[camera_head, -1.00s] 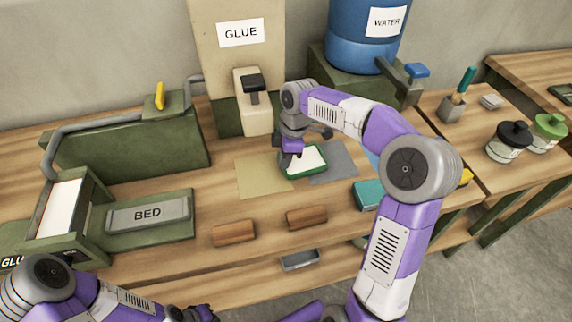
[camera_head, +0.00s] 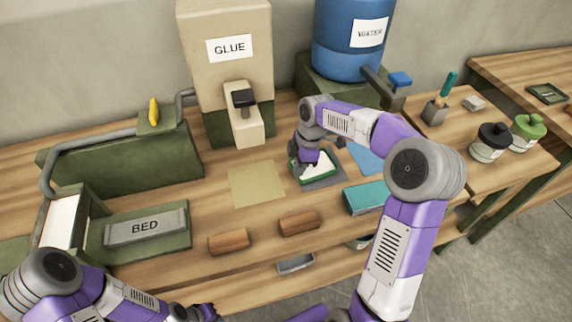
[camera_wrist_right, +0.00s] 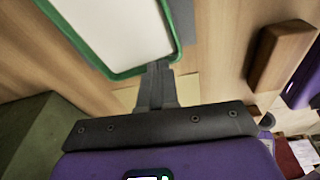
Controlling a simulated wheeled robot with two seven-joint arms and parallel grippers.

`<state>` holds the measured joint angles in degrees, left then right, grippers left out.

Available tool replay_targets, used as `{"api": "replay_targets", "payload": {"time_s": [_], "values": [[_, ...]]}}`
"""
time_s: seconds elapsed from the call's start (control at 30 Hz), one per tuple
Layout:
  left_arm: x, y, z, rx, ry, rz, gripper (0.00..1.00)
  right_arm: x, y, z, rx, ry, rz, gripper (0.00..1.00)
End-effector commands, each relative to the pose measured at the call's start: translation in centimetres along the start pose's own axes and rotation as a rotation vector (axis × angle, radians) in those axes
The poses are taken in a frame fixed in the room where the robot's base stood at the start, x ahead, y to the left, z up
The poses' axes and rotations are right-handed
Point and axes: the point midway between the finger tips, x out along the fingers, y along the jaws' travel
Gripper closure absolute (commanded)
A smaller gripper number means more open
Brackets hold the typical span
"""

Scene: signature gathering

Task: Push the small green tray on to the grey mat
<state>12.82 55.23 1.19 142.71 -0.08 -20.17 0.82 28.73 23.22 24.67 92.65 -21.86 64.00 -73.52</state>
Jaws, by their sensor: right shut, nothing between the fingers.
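The small green tray (camera_head: 322,175) holds a white sheet or fill and sits over the grey mat (camera_head: 327,183), part of which shows around its front and right. Whether the whole tray is within the mat is hidden by my arm. In the right wrist view the tray's green rim (camera_wrist_right: 77,40) is at the top. My right gripper (camera_head: 297,172) is at the tray's left side; its shut fingers (camera_wrist_right: 157,80) show at the rim in the wrist view, with nothing between them. My left gripper (camera_head: 205,312) is partly in view at the bottom edge, away from the tray.
A tan mat (camera_head: 257,184) lies left of the tray, a blue mat (camera_head: 364,159) right of it. A teal block (camera_head: 366,197) and two brown blocks (camera_head: 229,241) (camera_head: 299,222) lie in front. The glue dispenser (camera_head: 228,60) and water barrel (camera_head: 352,38) stand behind.

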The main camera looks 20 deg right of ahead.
Motion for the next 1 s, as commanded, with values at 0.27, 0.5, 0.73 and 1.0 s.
{"api": "replay_targets", "payload": {"time_s": [0.27, 0.5, 0.73, 1.0], "values": [[-0.9, 0.2, 0.1, -0.002, 0.000, -0.001, 1.00, 0.3, -0.3, 2.7, 0.009, -0.009, -0.015, 1.00], [-0.8, 0.2, 0.1, -0.002, -0.001, -0.001, 1.00, 0.4, -0.4, 2.8, 0.009, -0.010, -0.016, 1.00], [-2.4, 0.8, 0.1, -0.002, -0.001, -0.001, 1.00, -1.3, -0.3, 2.4, 0.009, -0.009, -0.014, 1.00], [-2.9, 1.0, 0.1, -0.002, -0.001, -0.001, 1.00, -1.4, -0.3, 2.9, 0.010, -0.013, -0.017, 1.00]]}}
